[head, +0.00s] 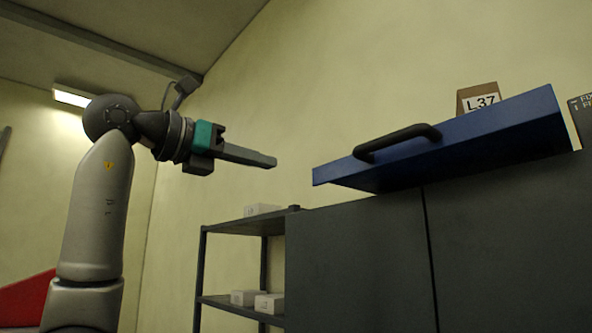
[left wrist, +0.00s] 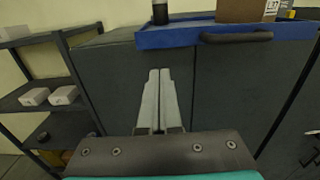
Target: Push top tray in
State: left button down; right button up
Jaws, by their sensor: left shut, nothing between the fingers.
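The top tray (head: 470,136) is blue with a black bar handle (head: 397,141) on its front. It juts out at the top of a dark grey cabinet (head: 360,260). The tray also shows at the top of the left wrist view (left wrist: 170,38). My left gripper (head: 272,162) is shut and empty, left of the tray and apart from it. Its closed fingers (left wrist: 160,76) point toward the cabinet front in the left wrist view, below the tray. My right gripper is in neither view.
A cardboard box labelled L37 (head: 478,98) and, in the left wrist view, a dark cylinder (left wrist: 160,12) show at the tray. A dark shelf rack (head: 240,228) with white boxes stands left of the cabinet. The space between gripper and tray looks free.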

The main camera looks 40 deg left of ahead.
aim_at(331, 179)
pick_arm(q)
jog(key=w, duration=0.4)
jog(key=w+d+p, duration=0.1)
jog(key=w, duration=0.8)
jog(key=shift+w+d+p, duration=0.15)
jog(key=shift+w+p, duration=0.1)
jog(key=shift+p, duration=0.15)
